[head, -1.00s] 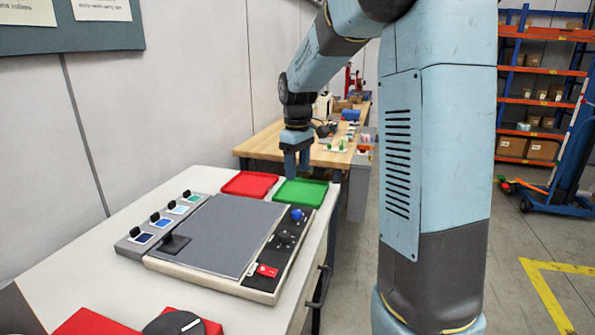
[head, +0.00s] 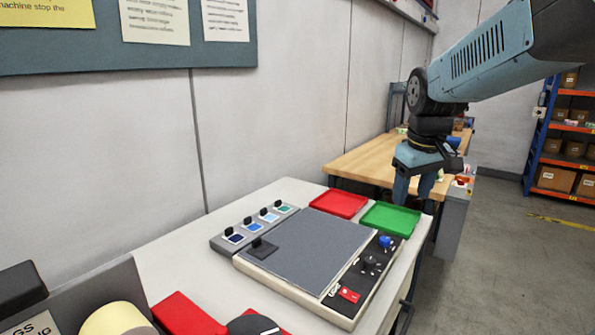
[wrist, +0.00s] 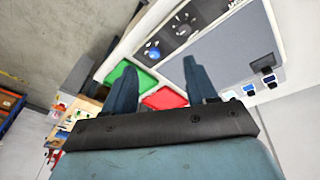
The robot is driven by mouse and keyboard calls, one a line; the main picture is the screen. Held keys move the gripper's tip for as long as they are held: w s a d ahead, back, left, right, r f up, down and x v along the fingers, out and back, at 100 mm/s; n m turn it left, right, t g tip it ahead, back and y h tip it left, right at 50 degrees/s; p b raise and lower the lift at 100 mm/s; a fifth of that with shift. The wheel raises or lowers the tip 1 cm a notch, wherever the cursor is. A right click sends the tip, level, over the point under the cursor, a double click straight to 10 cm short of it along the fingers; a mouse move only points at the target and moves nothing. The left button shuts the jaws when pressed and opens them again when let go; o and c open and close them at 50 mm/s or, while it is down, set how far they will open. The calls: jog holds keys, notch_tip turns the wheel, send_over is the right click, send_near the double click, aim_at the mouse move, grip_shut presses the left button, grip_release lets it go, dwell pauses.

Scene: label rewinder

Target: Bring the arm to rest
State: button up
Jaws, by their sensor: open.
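My gripper (head: 413,190) hangs at the right in the head view, fingers pointing down, past the far right end of the white bench. Its two fingers stand apart with nothing between them; they also show in the wrist view (wrist: 160,88). The green tray (head: 391,219) lies just left of and below the gripper in the head view. I cannot tell the height of the fingers over the bench. My upper arm reaches in from the upper right.
The red tray (head: 338,203) lies beside the green one. A grey-topped panel (head: 310,247) with knobs and a red switch (head: 348,295) fills the bench middle. A wooden table (head: 370,160) stands behind. Shelving (head: 560,150) stands far right, with open floor (head: 500,260) before it.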

jog(key=s+m+t, duration=0.3)
jog(key=s, duration=1.1)
jog(key=shift+s+a+f+m, duration=0.2)
jog(key=shift+s+f+m, duration=0.05)
jog(key=shift+m, duration=0.15)
